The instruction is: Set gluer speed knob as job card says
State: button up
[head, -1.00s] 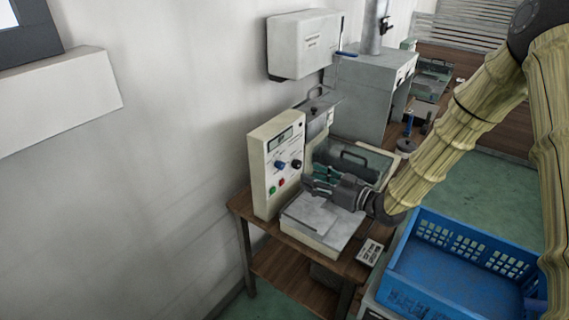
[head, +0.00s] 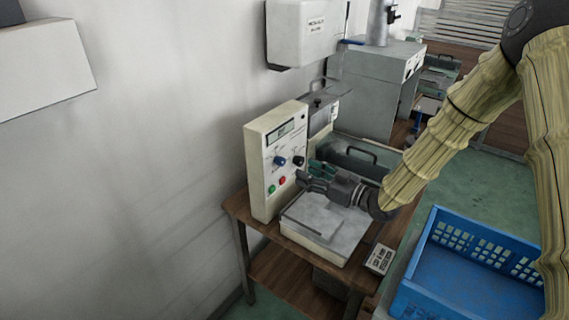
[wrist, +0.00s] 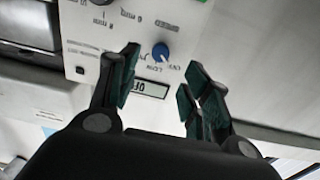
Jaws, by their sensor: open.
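The cream control panel (head: 261,178) stands upright on the wooden table. It carries a small display (head: 285,129), a blue knob (head: 279,161), a black knob (head: 298,160), and green and red buttons. My gripper (head: 305,180) is open and empty in front of the panel's right side, just below the black knob in the head view. In the wrist view the panel appears upside down, with the blue knob (wrist: 160,52) beyond the gap between my spread fingers and the display (wrist: 147,88) nearer. The fingers look apart from the blue knob. Its exact setting is unclear.
A flat grey plate (head: 318,222) lies below my gripper. A blue crate (head: 470,276) stands at right. A handled metal tank (head: 350,165) is behind my gripper.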

aim_at(284, 163)
jog(key=p+x, duration=0.2)
jog(key=x, duration=0.7)
jog(key=c, duration=1.1)
